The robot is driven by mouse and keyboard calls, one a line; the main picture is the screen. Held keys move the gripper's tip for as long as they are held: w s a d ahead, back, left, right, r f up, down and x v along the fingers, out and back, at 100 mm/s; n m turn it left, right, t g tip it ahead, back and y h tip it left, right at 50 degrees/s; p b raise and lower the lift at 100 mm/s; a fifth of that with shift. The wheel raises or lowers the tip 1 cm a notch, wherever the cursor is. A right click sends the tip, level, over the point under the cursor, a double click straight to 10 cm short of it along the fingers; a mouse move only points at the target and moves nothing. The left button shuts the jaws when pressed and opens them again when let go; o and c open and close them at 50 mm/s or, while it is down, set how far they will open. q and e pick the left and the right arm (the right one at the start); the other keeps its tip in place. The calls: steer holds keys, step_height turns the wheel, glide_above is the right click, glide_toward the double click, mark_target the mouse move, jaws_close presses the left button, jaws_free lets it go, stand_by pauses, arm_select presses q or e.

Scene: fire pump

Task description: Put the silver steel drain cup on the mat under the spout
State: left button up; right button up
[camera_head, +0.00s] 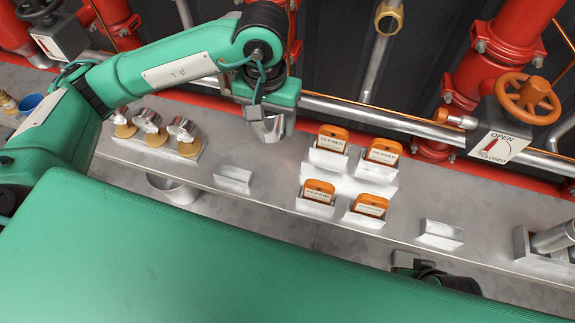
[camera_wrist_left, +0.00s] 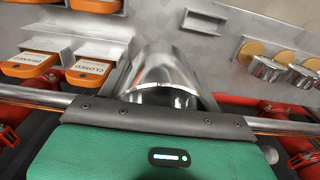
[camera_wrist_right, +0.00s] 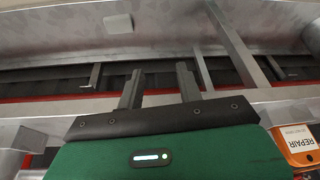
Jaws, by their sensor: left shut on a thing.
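The silver steel drain cup (camera_head: 268,126) is held in my left gripper (camera_head: 268,108), just above or at the steel bench near the red rail; I cannot tell whether it touches. In the left wrist view the cup (camera_wrist_left: 168,72) fills the space in front of the gripper and hides the finger tips. A silver pipe with a brass end (camera_head: 388,18), perhaps the spout, stands at the back, right of the cup. I cannot make out the mat. My right gripper (camera_wrist_right: 160,88) has its two fingers apart and nothing between them.
Orange tags in steel holders (camera_head: 328,140) stand right of the cup. Several silver-topped brass pieces (camera_head: 148,122) sit in a rack at left. An empty bracket (camera_head: 233,180) is in front. Red pipes and a valve with an orange wheel (camera_head: 528,95) stand at the back right.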

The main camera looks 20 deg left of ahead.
arm_select(q)
glide_above(274, 173)
step_height(274, 173, down, 13)
steer(key=shift+s+r+b, duration=0.1)
steer(key=shift+b, duration=0.25)
step_height(274, 173, down, 5)
steer(key=shift+f, duration=0.2)
arm_select(e)
steer(key=shift+w+a+t+y, duration=0.3)
steer(key=shift+w+a+t, duration=0.3)
steer(key=shift+a, duration=0.3)
arm_select(q)
steer(key=shift+f+b, duration=0.1)
steer(key=shift+b, duration=0.2)
steer(key=shift+f, duration=0.1)
steer(key=o, duration=1)
arm_select(e)
steer(key=shift+w+a+f, duration=0.25)
